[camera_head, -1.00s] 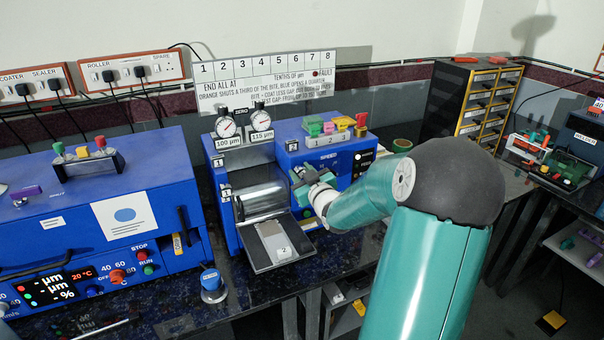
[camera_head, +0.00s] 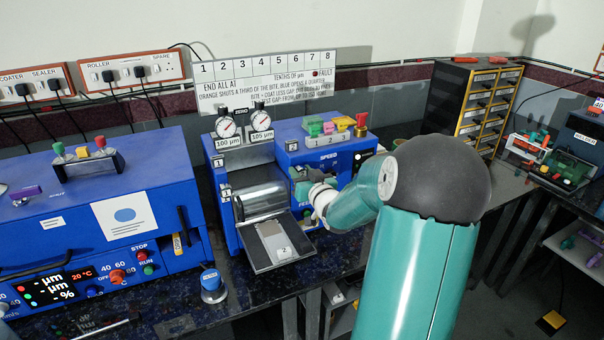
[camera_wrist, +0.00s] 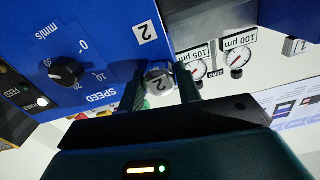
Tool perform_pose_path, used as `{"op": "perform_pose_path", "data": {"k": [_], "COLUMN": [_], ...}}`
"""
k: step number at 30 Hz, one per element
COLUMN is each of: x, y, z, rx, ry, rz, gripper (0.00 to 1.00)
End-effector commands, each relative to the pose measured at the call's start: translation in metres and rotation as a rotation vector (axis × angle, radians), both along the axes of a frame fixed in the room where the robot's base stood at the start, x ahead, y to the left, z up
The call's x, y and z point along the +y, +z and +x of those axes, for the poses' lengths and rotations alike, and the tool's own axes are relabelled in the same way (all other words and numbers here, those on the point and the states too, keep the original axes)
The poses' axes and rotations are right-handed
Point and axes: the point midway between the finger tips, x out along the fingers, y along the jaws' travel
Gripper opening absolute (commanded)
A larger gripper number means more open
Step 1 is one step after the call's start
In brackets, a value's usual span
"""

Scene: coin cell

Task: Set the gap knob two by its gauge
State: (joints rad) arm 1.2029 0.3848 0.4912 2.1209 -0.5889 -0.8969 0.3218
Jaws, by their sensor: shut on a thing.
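Gap knob two (camera_wrist: 158,79), a silver knob marked 2, sits between the two fingers of my gripper (camera_wrist: 161,84) in the wrist view. My gripper is shut on it. In the head view my gripper (camera_head: 304,184) is at the blue roller machine, and my wrist hides the knob. The right-hand gauge (camera_head: 261,121) is a white dial on top of the machine, and its label reads 105 µm. The left-hand gauge (camera_head: 225,127) reads 100 µm. Both dials also show in the wrist view, upside down.
A black speed knob (camera_wrist: 66,71) is on the blue panel near my gripper. A tilted tray (camera_head: 262,264) with a strip marked 2 juts out below the roller (camera_head: 262,200). A blue coater machine (camera_head: 60,225) stands at left.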

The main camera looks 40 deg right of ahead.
Motion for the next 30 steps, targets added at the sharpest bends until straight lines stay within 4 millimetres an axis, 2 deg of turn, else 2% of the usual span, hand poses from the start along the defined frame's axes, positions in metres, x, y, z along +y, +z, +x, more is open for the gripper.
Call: {"op": "perform_pose_path", "data": {"k": [9, 21, 22, 25, 30], "x": [0.0002, -0.0001, -0.0001, -0.0002, -0.0002], "y": [0.0011, 0.0013, 0.0014, 0.0012, 0.0007], "z": [0.0004, 0.0002, 0.0002, 0.0002, 0.0], "rx": [-0.031, -0.035, -0.035, -0.035, -0.034], "ry": [0.002, 0.001, 0.001, 0.001, 0.001], "rz": [0.098, 0.108, 0.108, 0.108, 0.108], "gripper": [0.11, 0.11, 0.36, 0.55, 0.56]}}
